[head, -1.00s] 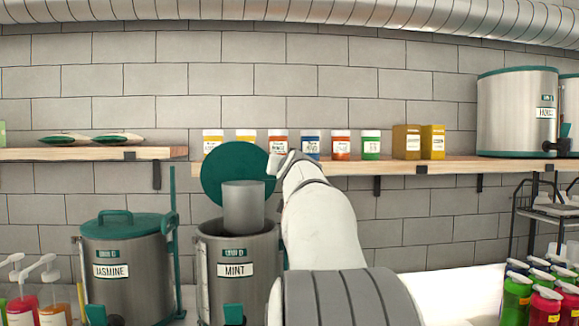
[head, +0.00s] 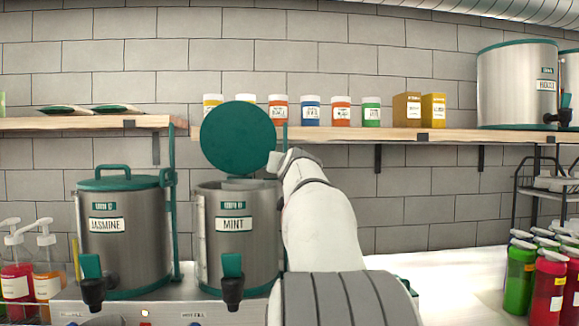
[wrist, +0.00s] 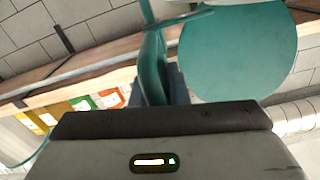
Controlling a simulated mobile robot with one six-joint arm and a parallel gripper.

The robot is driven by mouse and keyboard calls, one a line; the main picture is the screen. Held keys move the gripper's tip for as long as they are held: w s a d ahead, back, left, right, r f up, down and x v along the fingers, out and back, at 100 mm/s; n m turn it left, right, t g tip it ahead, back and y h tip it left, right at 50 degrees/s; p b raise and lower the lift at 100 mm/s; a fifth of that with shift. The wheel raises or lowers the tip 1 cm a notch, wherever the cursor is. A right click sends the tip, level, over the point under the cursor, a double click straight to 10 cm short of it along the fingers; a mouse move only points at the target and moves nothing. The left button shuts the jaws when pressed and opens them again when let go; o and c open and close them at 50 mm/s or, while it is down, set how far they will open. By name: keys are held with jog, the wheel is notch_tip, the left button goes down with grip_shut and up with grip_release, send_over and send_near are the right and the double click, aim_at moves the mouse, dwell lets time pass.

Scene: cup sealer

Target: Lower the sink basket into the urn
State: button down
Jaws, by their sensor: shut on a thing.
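The urn labelled MINT (head: 234,255) is a grey metal cylinder with a black tap. Its round teal lid (head: 237,137) stands open above the back; it also shows in the wrist view (wrist: 240,50). The grey sink basket (head: 245,184) is mostly hidden inside the urn, with only its top edge showing at the mouth. My gripper (wrist: 165,88) is shut on a teal piece (wrist: 152,65) that looks like the basket's handle. In the head view my wrist is right of the lid, above the urn's right edge; the fingertips are not clear there.
The JASMINE urn (head: 124,245), lid closed, stands close on the left. A wooden shelf (head: 390,134) with several jars and boxes runs behind my arm. Pump bottles (head: 45,262) stand far left and coloured bottles (head: 548,285) far right.

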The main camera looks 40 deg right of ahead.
jog(key=shift+f+b, duration=0.6)
jog(key=shift+f, duration=0.55)
jog(key=shift+w, duration=0.1)
jog(key=c, duration=1.9)
grip_release()
jog(key=shift+f, duration=0.1)
jog(key=o, duration=0.4)
jog(key=shift+o, duration=0.2)
jog(key=shift+r, duration=0.2)
jog(key=shift+s+a, duration=0.1)
jog(key=shift+s, duration=0.1)
jog(key=b+v, duration=0.2)
jog(key=v, duration=0.5)
jog(key=shift+s+a, duration=0.2)
jog(key=shift+s, duration=0.05)
